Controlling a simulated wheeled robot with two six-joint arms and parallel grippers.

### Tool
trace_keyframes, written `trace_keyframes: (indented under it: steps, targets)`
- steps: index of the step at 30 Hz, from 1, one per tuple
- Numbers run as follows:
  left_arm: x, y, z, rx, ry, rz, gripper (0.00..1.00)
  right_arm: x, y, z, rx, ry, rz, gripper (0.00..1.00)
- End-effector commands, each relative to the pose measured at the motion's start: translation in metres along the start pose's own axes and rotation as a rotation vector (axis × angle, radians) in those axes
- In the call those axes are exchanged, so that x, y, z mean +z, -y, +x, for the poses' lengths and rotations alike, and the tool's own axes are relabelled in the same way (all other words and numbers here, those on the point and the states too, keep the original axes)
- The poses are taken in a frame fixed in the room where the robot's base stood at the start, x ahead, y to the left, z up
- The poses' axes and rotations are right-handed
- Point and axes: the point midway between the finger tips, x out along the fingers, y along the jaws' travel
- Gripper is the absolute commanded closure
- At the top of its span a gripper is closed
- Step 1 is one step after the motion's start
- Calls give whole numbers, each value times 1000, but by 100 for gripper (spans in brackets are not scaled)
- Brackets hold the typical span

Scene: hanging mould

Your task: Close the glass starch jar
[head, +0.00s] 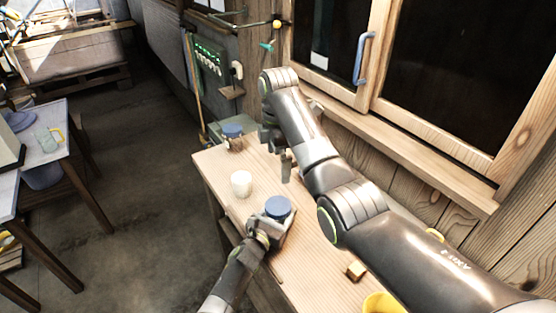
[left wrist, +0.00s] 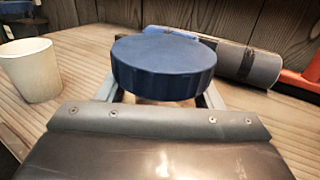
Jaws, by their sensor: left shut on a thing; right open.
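My right gripper (head: 280,152) is open and empty, past the white cup over the far part of the table, apart from this jar.
A white cup (head: 241,183) stands beyond the jar, and shows at left in the left wrist view (left wrist: 31,70). Another blue-topped jar (head: 232,132) is at the table's far end. A dark cylinder (left wrist: 245,64) lies behind the held jar. A small wooden block (head: 356,271) is nearer.

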Motion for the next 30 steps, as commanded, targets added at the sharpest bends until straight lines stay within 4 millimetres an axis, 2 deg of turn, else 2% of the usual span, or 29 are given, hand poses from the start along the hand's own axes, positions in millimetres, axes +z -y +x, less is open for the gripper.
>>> trace_keyframes:
  steps: [1,6,7,15,19,23,30]
  targets:
    - [0,0,0,0,0,-1,39,0,0,0,0,0,0,0]
    - [0,0,0,0,0,-1,16,0,0,0,0,0,0,0]
    - [0,0,0,0,0,0,15,0,0,0,0,0,0,0]
    - [0,0,-1,0,0,0,15,0,0,0,0,0,0,0]
    - [0,0,-8,1,0,0,15,0,0,-4,0,0,0,0]
    - [2,0,-25,2,0,0,15,0,0,-11,0,0,0,0]
    - [0,-1,-69,3,-1,1,15,0,0,-20,0,0,0,0]
